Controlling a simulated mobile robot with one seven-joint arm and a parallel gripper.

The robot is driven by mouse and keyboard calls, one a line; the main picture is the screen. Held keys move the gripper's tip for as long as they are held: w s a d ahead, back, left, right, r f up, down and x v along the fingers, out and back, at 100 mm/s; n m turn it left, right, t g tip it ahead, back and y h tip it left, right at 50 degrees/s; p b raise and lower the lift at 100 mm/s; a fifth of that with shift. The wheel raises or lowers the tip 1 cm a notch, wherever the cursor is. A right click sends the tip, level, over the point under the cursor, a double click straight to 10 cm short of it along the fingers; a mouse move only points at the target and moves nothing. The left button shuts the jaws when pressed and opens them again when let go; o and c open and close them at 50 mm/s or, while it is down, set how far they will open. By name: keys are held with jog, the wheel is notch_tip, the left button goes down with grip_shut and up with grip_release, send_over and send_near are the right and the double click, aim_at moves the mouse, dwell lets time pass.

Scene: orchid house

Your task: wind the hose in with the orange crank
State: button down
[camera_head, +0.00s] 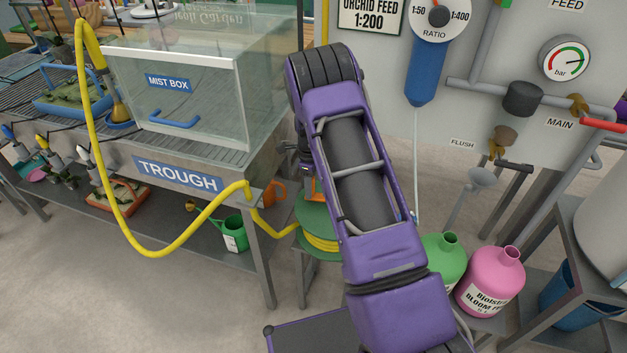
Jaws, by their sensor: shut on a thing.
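The green hose reel (312,214) stands low beside the trough table, partly hidden by my purple arm. Yellow hose (321,243) is wound on its lower part. The rest of the yellow hose (164,251) runs left, sags below the table edge and rises to a brass end at the upper left. The orange crank (317,187) shows in a small piece above the reel, at the left edge of my arm. My gripper (309,176) is at the crank, shut on it, mostly hidden behind my arm; its fingertips are hard to make out.
The trough table (178,174) with the clear mist box (214,126) stands to the left. A green watering can (234,233) is under it. A green bottle (443,259) and a pink bottle (489,280) stand right of my arm. Floor at the lower left is clear.

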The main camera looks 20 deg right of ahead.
jog(key=shift+s+d, duration=0.15)
jog(key=shift+s+a+p, duration=0.15)
jog(key=shift+s+p, duration=0.2)
jog(key=shift+s, duration=0.8)
jog(key=shift+s+a+p, duration=0.15)
jog(key=shift+s+p, duration=0.15)
jog(key=shift+s, duration=0.85)
jog(key=s+d, duration=0.2)
jog(key=s, duration=0.1)
jog(key=shift+s, duration=0.1)
jog(key=shift+s+d, duration=0.25)
jog(key=shift+s, duration=0.1)
jog(key=shift+s+d, duration=0.25)
jog(key=shift+d, duration=0.45)
jog(key=shift+s+d, duration=0.3)
jog(key=shift+d, duration=0.4)
jog(key=shift+s+d, duration=0.25)
jog(key=shift+d, duration=0.45)
